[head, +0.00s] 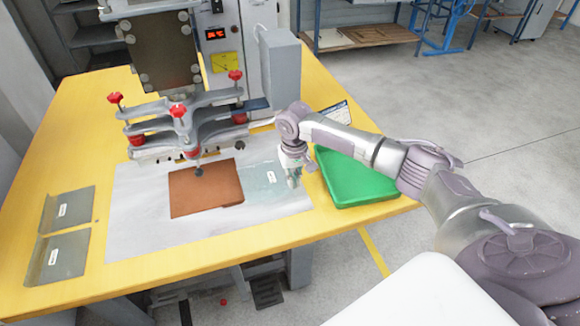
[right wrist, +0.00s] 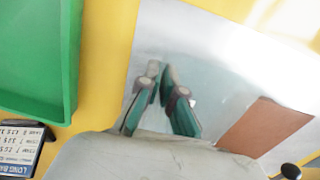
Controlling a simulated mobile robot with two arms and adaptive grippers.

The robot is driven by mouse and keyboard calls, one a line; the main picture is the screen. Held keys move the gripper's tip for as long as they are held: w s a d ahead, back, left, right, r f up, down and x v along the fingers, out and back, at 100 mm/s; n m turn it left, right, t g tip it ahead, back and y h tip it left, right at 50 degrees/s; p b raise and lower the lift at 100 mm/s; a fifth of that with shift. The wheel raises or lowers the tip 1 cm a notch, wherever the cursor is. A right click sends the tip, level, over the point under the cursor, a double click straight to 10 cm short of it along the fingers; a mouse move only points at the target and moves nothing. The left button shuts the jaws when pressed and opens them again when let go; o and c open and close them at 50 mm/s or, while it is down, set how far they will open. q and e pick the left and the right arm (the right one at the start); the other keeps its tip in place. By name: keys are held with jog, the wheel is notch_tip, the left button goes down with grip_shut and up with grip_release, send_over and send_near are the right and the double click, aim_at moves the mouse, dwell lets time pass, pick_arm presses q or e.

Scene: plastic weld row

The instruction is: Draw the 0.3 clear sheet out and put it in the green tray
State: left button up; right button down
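A clear sheet (head: 262,181) with a small white label lies on the pale metal plate (head: 140,235), just right of a brown sheet (head: 205,188). Its outline is faint, and I cannot tell how far it runs under the brown one. My right gripper (head: 293,184) points down at the clear sheet's right edge. In the right wrist view its fingertips (right wrist: 160,70) are almost together over the plate. I cannot tell whether the sheet's edge is between them. The green tray (head: 345,190) stands right of the gripper and looks empty. My left gripper is not in view.
A grey press (head: 180,112) with red knobs stands over the back of the plate. Two labelled grey pieces (head: 62,258) lie on the table's left side. A small sign (head: 336,113) stands behind the tray. The yellow table's (head: 195,270) front strip is clear.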

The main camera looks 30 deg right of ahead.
jog(key=shift+s+a, duration=0.2)
jog(key=shift+s, duration=0.9)
jog(key=s+p, duration=0.2)
jog(key=shift+s+a+r, duration=0.2)
jog(key=shift+s+a, duration=0.15)
jog(key=shift+s+a+f+p, duration=0.1)
jog(key=shift+s+a+p, duration=0.05)
jog(key=shift+s+p, duration=0.55)
pick_arm(q)
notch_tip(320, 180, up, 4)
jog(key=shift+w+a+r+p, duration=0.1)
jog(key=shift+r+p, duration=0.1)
jog(key=shift+p, duration=0.1)
pick_arm(e)
jog(key=shift+s+a+f, duration=0.1)
jog(key=shift+s, duration=0.05)
